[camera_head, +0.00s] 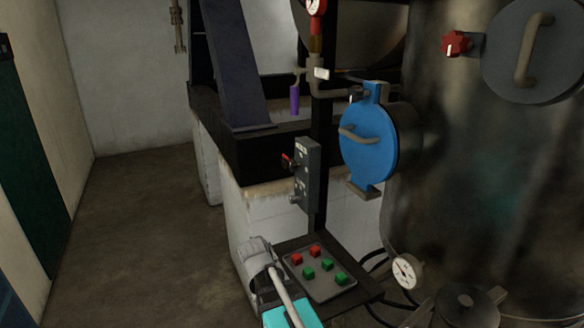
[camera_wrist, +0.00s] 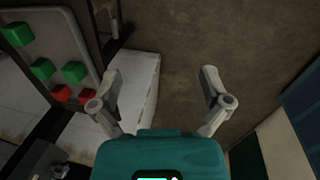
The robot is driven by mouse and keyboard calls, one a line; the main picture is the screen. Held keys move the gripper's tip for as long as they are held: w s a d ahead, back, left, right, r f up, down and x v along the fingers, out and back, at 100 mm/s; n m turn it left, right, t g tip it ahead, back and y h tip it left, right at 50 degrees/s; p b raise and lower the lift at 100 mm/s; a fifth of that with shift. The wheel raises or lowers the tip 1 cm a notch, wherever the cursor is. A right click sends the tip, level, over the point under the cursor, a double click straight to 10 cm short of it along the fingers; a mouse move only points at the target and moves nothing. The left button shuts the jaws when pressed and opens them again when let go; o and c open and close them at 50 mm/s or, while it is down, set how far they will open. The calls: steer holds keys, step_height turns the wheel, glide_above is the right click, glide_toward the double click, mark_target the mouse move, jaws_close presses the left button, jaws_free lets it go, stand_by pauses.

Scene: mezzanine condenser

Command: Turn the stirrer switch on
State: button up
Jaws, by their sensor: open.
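A grey switch box (camera_head: 307,175) is fixed upright on a dark post. It has a red-handled switch (camera_head: 288,161) near its top left and a small grey knob (camera_head: 294,198) lower down. Its labels are too small to read, so I cannot tell which is the stirrer switch. My gripper (camera_wrist: 160,75) is open and empty, its two grey fingers spread apart. In the head view its teal body is at the bottom edge, below the box and well apart from it. A dark grey part at the lower left of the wrist view may be the box.
A sloping panel (camera_head: 323,284) with red and green buttons is beside my gripper, on the left in the wrist view. A blue round hatch (camera_head: 369,143) and a large metal tank (camera_head: 450,180) stand to the right. Open floor (camera_head: 140,230) lies to the left.

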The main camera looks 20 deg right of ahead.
steer(key=w+d+r+n+h, duration=0.3)
steer(key=w+d+h, duration=0.15)
steer(key=w, duration=0.55)
steer(key=n+h+p, duration=0.2)
steer(key=n+h, duration=0.9)
steer(key=h, duration=0.1)
glide_toward(290, 167)
steer(key=a, duration=0.2)
steer(key=shift+s+a+r+t+y, duration=0.1)
steer(key=shift+s+r+t+y, duration=0.15)
steer(key=shift+s+t, duration=0.1)
steer(key=d, duration=1.3)
steer(key=shift+w+d, duration=0.2)
steer(key=shift+d, duration=0.2)
